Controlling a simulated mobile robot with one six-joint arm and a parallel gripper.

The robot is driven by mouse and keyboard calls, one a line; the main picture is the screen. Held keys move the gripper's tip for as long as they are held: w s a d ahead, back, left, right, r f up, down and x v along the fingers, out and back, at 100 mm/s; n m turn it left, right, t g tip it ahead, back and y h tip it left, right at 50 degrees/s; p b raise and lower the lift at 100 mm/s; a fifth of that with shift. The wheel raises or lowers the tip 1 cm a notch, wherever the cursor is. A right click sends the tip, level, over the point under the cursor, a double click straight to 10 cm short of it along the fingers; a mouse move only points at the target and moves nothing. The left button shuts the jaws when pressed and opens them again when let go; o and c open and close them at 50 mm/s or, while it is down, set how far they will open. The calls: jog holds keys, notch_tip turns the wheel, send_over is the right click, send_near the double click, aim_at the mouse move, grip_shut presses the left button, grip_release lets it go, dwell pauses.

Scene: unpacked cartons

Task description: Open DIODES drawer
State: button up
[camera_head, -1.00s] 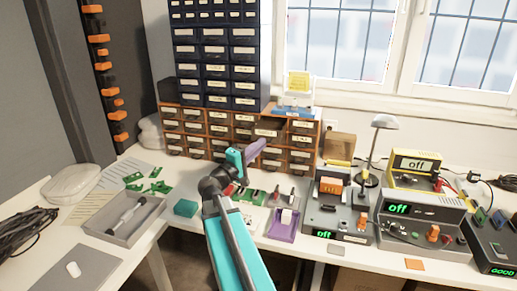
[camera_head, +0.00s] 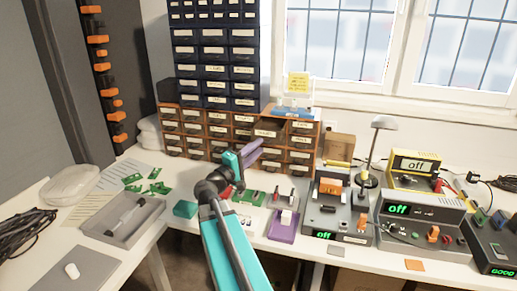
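The orange-framed cabinet (camera_head: 208,136) stands at the back of the bench with several rows of labelled brown drawers. The labels are too small to read, so I cannot tell which drawer is DIODES. One drawer (camera_head: 268,133) in the upper part, right of centre, appears to stick out past its neighbours, with a dark gap above its front. My gripper (camera_head: 257,150), with purple fingers, is in front of the cabinet, just below and left of that drawer in the picture. I cannot tell whether it touches it or whether the fingers are apart.
A dark blue drawer cabinet (camera_head: 214,50) stands on top of the orange one. Below my gripper lie green circuit boards (camera_head: 249,196) and a purple holder (camera_head: 284,226). Grey instruments (camera_head: 338,218) and a lamp (camera_head: 384,122) fill the right side. A grey tray (camera_head: 122,222) lies left.

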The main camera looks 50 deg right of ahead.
jog(key=a+f+p, duration=0.1)
jog(key=a+p, duration=0.2)
jog(key=a, duration=0.5)
jog(key=shift+s, duration=0.2)
jog(key=a+p, duration=0.1)
jog(key=p, duration=0.2)
jog(key=shift+s+a+f+p, duration=0.15)
jog(key=shift+p, duration=0.2)
jog(key=shift+s+a+f+p, duration=0.1)
jog(key=shift+a+f+p, duration=0.1)
jog(key=shift+a+p, duration=0.65)
jog(key=shift+s+a+f+p, duration=0.15)
jog(key=shift+a+p, duration=0.35)
jog(key=shift+p, duration=0.6)
jog(key=shift+w+f, duration=0.1)
